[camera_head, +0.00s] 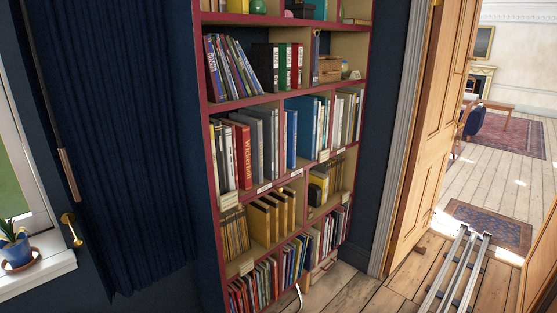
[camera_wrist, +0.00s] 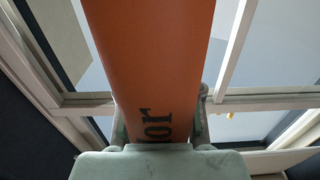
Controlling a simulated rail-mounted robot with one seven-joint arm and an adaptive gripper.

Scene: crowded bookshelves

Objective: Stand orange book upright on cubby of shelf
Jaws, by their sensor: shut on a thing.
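In the wrist view my gripper (camera_wrist: 160,118) is shut on an orange book (camera_wrist: 150,60). The book extends up from the fingers past the top edge of the frame, and dark lettering shows near the fingers. The far end of the book is out of frame. In the head view the tall shelf (camera_head: 204,130) has dark red edges and several cubbies crowded with books. A red-orange book (camera_head: 243,155) stands in a middle row. Neither the held book nor my gripper is clear in the head view.
A window with white bars (camera_wrist: 235,45) lies behind the held book in the wrist view. In the head view a potted plant (camera_head: 16,245) stands on a white sill at left. A dark curtain (camera_head: 125,130) hangs beside the shelf. An open wooden door (camera_head: 425,120) stands at right.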

